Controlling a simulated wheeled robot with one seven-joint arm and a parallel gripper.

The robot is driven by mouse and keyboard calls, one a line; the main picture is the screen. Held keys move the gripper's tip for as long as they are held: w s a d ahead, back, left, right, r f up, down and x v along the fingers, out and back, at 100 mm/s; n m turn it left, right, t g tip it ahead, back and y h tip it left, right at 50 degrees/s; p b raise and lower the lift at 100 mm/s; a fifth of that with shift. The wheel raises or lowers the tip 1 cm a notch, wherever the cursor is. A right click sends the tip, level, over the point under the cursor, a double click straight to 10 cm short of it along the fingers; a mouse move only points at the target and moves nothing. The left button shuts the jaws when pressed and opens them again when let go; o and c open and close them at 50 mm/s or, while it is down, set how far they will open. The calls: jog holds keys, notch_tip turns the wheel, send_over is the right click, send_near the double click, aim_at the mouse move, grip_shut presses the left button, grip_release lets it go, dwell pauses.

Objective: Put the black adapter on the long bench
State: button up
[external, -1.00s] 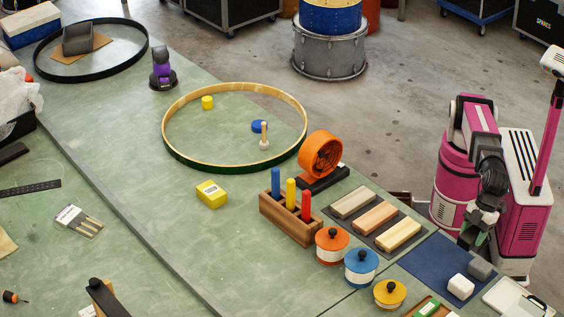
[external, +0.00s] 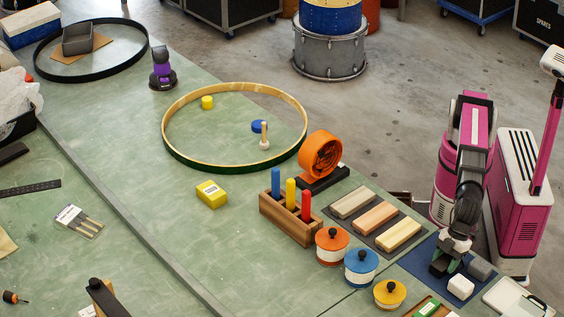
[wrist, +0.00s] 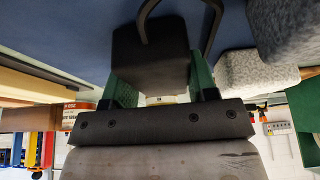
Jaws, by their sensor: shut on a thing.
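The black adapter (wrist: 150,58) is a dark block with a thin black cable looping from it. In the wrist view it sits between the green fingers of my gripper (wrist: 162,75), which is shut on it. In the external view my gripper (external: 447,264) is low over the blue mat (external: 424,259), just left of the white block. The adapter is small and dark there and hard to separate from the fingers. I cannot tell whether it touches the mat. The long green bench (external: 130,135) stretches away to the upper left.
A white block (external: 461,287) and a grey block (external: 481,268) are close beside my gripper. Bare bench lies left of the peg rack.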

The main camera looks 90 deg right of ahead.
jog(key=shift+f, duration=0.1)
jog(key=o, duration=1.1)
jog(key=shift+c, duration=0.2)
jog(key=v, duration=1.1)
jog(key=shift+r, duration=0.3)
jog(key=shift+s+d+r, duration=0.1)
jog(key=shift+s+r, duration=0.05)
jog(key=shift+r, duration=0.1)
jog(key=c, duration=0.3)
